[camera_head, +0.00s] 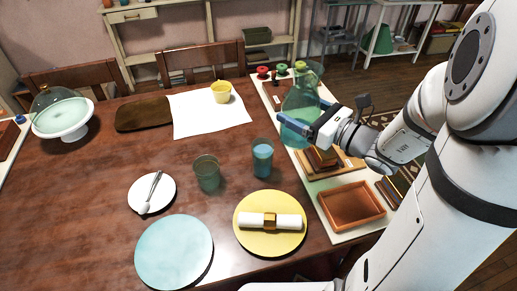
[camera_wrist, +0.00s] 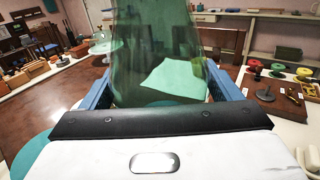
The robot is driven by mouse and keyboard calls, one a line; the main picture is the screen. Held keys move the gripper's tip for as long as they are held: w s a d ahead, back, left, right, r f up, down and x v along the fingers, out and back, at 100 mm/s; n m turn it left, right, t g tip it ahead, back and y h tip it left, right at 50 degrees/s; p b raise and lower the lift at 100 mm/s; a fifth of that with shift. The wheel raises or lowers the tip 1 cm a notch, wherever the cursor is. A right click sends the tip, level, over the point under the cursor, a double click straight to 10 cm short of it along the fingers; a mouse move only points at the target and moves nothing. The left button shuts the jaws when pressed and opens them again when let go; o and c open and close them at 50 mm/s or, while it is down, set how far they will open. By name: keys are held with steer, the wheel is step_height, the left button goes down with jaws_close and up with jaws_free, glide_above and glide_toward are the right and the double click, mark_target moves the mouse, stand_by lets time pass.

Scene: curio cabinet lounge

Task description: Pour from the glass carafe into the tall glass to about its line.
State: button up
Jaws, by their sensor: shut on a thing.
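My gripper (camera_head: 309,124) is shut on the green-tinted glass carafe (camera_head: 301,97), with its blue fingers on either side of the carafe's lower body. The carafe is held roughly upright at the right side of the table, and fills the middle of the wrist view (camera_wrist: 158,50). I cannot tell how much liquid is in it. A narrow tall glass (camera_head: 262,158) with blue contents stands on the table below and left of the carafe, apart from it. I cannot make out a line on it. A wider greenish tumbler (camera_head: 207,173) stands to its left.
A yellow plate (camera_head: 244,245) with a rolled napkin lies in front of the glass. A pale blue plate (camera_head: 173,252) and a white saucer (camera_head: 140,202) with a spoon lie left. A yellow cup (camera_head: 221,92) stands on white paper (camera_head: 200,118). An orange tray (camera_head: 350,205) lies right.

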mark_target(307, 123)
steer(key=shift+s+d+f+b, duration=0.1)
steer(key=shift+s+b, duration=0.8)
steer(key=shift+b, duration=0.65)
steer(key=shift+s+d+b, duration=0.2)
steer(key=shift+s+b, duration=1.2)
steer(key=shift+b, duration=0.45)
steer(key=shift+r, duration=0.2)
